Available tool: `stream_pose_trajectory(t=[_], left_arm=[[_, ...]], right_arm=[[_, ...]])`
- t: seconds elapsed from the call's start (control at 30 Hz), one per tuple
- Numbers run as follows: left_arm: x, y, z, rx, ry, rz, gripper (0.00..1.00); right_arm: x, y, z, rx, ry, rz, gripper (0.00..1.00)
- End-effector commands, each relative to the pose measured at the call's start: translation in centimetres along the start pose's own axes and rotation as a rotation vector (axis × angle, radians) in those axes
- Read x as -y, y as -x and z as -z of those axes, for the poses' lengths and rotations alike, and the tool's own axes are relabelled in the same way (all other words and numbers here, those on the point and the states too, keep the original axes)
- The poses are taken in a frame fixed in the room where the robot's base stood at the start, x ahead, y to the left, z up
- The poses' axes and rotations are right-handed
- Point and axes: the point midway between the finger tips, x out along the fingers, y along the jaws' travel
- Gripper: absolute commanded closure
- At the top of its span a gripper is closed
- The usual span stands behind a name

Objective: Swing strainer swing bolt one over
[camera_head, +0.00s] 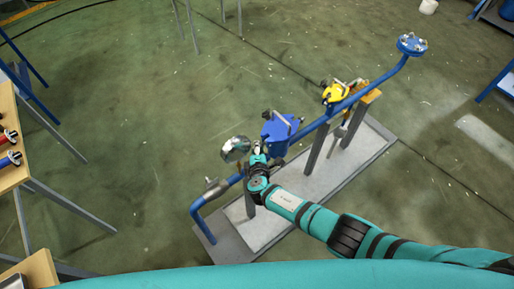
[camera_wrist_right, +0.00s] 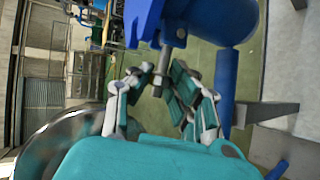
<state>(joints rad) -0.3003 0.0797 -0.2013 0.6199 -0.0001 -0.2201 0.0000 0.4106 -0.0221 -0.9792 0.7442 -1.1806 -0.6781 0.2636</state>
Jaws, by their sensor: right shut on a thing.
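The blue strainer (camera_head: 278,131) sits on the blue pipe in the middle of the head view. In the right wrist view its blue body (camera_wrist_right: 205,18) fills the top. A grey swing bolt (camera_wrist_right: 162,62) stands out from a blue lug on the strainer. My right gripper (camera_wrist_right: 158,88) is shut on this bolt, with a finger on each side of it. In the head view the right gripper (camera_head: 258,154) is at the strainer's near left side, and the bolt is too small to make out. My left gripper is in neither view.
A shiny round metal part (camera_head: 236,148) is just left of my right gripper. A yellow valve (camera_head: 335,93) and a blue flange (camera_head: 412,44) are farther along the pipe (camera_head: 375,84). Grey posts (camera_head: 318,148) carry the pipe over a base plate. A bench (camera_head: 14,172) is at far left.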

Motion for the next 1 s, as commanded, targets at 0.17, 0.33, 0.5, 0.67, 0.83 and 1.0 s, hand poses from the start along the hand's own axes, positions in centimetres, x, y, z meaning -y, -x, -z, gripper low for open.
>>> stream_pose_trajectory(t=[0.17, 0.33, 0.5, 0.67, 0.83, 1.0], left_arm=[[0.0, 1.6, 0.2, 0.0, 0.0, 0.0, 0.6], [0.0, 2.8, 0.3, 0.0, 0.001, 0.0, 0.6], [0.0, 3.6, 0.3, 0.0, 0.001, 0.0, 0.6], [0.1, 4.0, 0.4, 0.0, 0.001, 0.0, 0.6], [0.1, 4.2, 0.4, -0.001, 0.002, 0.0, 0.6], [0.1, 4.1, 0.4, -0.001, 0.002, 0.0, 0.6]], right_arm=[[-1.0, 0.3, -0.4, -0.05, -0.103, 0.072, 1.0], [-1.6, 0.4, -0.6, -0.092, -0.186, 0.131, 1.0], [-1.8, 0.4, -0.7, -0.124, -0.246, 0.175, 1.0], [-1.9, 0.3, -0.9, -0.14, -0.279, 0.198, 1.0], [-1.8, 0.3, -0.9, -0.147, -0.292, 0.208, 1.0], [-1.8, 0.3, -0.9, -0.147, -0.292, 0.209, 1.0]])
